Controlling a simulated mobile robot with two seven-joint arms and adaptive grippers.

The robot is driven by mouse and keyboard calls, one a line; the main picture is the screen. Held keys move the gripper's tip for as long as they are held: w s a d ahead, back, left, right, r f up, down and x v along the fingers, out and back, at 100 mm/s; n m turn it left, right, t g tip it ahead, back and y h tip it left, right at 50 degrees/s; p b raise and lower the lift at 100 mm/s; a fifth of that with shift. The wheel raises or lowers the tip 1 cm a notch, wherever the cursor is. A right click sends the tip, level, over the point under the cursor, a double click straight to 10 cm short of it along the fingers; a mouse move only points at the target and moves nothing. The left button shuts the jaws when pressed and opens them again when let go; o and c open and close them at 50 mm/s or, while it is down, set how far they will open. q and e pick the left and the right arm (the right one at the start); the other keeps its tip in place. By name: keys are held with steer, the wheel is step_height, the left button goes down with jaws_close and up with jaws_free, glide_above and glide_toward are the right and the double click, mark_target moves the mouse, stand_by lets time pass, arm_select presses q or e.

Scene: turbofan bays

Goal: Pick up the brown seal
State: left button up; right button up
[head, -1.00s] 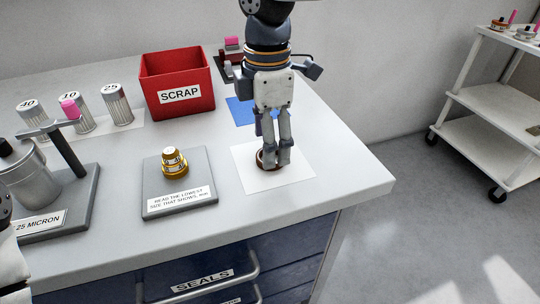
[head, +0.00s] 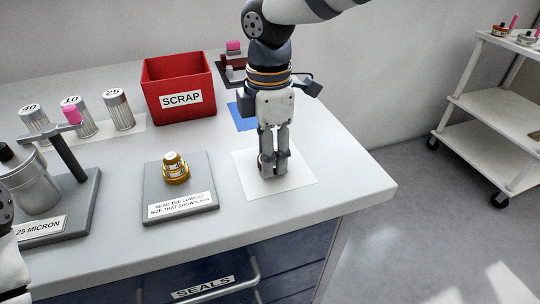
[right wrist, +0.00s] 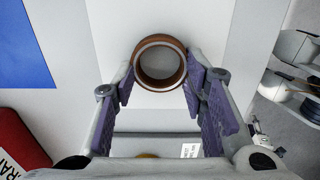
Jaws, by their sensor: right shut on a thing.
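The brown seal (right wrist: 160,40) is a ring with a pale inner edge, seen in the right wrist view between the fingertips. My right gripper (right wrist: 159,78) is shut on it, with a purple finger pad against each side. In the head view my right gripper (head: 272,168) points down over the white sheet (head: 300,181), and only a sliver of the brown seal (head: 260,162) shows beside the fingers. I cannot tell whether the seal touches the sheet.
A grey stand with a stepped gold gauge (head: 175,168) is left of the sheet. The red SCRAP bin (head: 179,98), several metal canisters (head: 118,110) and a blue mat (head: 242,116) are behind. The bench's right edge is close. A white cart (head: 490,105) stands beyond.

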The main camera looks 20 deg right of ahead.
steer(key=r, duration=0.4)
steer(key=shift+s, duration=0.35)
arm_select(q)
steer(key=w+r+t+p, duration=0.1)
steer(key=w+r+p, duration=0.1)
steer(key=shift+w+r, duration=0.3)
steer(key=shift+w, duration=0.05)
arm_select(e)
steer(key=s+a+r, duration=0.2)
steer(key=s+r, duration=0.6)
steer(key=s, duration=0.5)
steer(key=shift+r, duration=0.25)
steer(key=shift+a, duration=0.1)
